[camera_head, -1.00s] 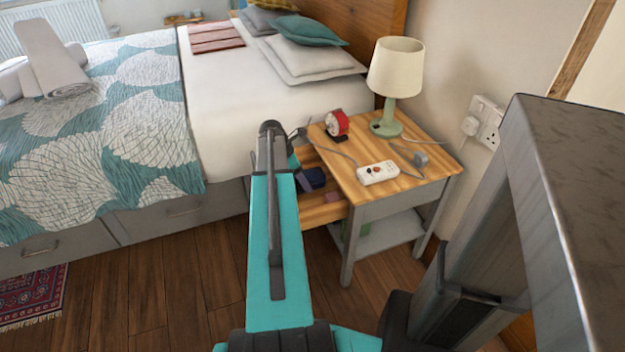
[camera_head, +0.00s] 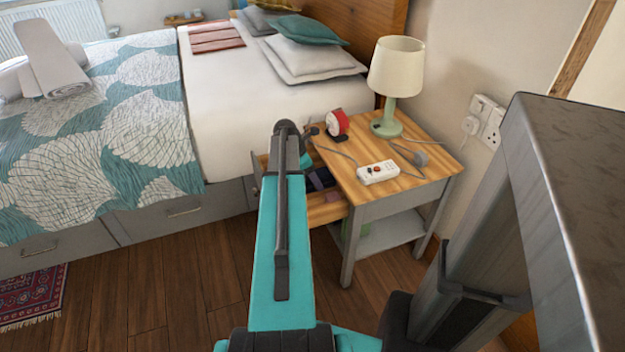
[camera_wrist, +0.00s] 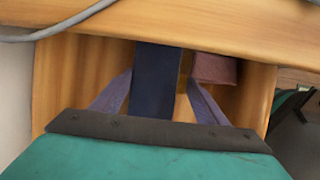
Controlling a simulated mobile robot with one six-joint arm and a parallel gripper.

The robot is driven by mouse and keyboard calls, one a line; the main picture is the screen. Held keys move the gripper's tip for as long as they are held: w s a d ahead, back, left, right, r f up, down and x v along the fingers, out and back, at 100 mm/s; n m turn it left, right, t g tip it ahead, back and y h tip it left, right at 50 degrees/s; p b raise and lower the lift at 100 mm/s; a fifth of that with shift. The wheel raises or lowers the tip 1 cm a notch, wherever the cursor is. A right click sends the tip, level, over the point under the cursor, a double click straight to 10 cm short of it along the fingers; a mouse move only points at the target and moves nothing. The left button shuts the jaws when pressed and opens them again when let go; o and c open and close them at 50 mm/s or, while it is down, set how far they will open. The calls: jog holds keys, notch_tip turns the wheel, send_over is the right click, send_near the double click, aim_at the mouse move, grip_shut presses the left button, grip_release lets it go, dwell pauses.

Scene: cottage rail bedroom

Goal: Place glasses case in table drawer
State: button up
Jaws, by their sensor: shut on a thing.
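The dark blue glasses case (camera_wrist: 157,80) is between the two fingers of my gripper (camera_wrist: 158,95) in the wrist view. My gripper is shut on it. Both are over or inside the open wooden table drawer (camera_wrist: 60,85); whether the case touches the drawer floor I cannot tell. In the head view the drawer (camera_head: 328,213) is pulled out to the left of the bedside table (camera_head: 415,193). The dark case (camera_head: 320,179) shows partly there, and my arm hides the rest and the fingers.
A dull pink item (camera_wrist: 215,68) lies in the drawer beside the case. The tabletop holds a lamp (camera_head: 396,70), a red and white clock (camera_head: 337,123), a white power strip (camera_head: 378,172) and a grey cable. The bed (camera_head: 235,110) stands close behind the drawer.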

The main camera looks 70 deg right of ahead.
jog(key=shift+f, duration=0.2)
dwell(0.3)
jog(key=o, duration=1.4)
jog(key=shift+o, duration=0.2)
jog(key=shift+r, duration=0.2)
jog(key=p+v, duration=0.1)
jog(key=v, duration=1.1)
jog(key=shift+p, duration=0.3)
